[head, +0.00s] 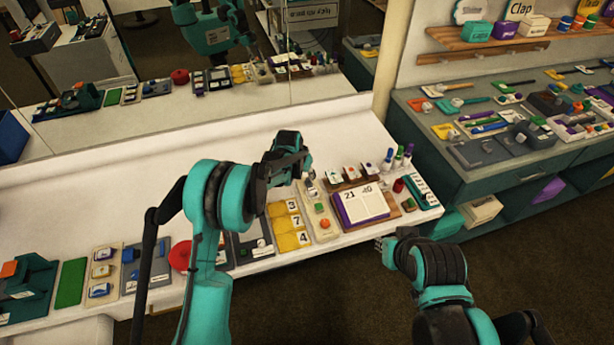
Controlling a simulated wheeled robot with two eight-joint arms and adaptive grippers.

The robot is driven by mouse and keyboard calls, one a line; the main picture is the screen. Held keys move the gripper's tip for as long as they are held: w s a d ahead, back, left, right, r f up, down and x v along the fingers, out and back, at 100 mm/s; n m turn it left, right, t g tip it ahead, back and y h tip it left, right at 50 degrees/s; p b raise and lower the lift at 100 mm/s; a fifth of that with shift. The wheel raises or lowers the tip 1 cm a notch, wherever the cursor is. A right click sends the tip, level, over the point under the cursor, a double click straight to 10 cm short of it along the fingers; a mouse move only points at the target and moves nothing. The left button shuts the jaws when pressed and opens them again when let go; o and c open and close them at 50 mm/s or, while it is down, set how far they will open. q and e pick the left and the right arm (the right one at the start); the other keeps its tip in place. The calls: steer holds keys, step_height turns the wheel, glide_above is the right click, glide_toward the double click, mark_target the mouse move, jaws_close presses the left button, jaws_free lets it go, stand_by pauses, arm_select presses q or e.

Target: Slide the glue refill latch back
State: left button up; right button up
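My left gripper (309,180) is over the white counter, pointing down at the far end of a pale panel (334,231). The panel carries a small grey piece at its far end, a green square (319,208) and an orange-red button (325,224). The fingertips are close to the grey piece; whether they touch it I cannot tell, nor whether they are open or shut. No label that I can read marks the glue refill latch, so I cannot tell which piece it is. My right gripper (382,246) is low in front of the counter's front edge, its fingers unclear.
Yellow number tiles (290,223) lie left of the panel. A red round button (181,256) is further left. Glue-like bottles (398,157) stand behind. A mirror (190,40) backs the counter.

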mark_target(308, 179)
arm_select(q)
steer(key=shift+b+x, duration=0.3)
steer(key=shift+x, duration=2)
steer(key=shift+r, duration=0.1)
jaws_close()
steer(key=shift+w+a+b, duration=0.15)
steer(key=shift+w+b, duration=0.05)
steer(key=shift+w, duration=0.3)
steer(key=shift+w+a+b, duration=0.2)
steer(key=shift+w, duration=0.25)
jaws_free()
steer(key=v, duration=1.2)
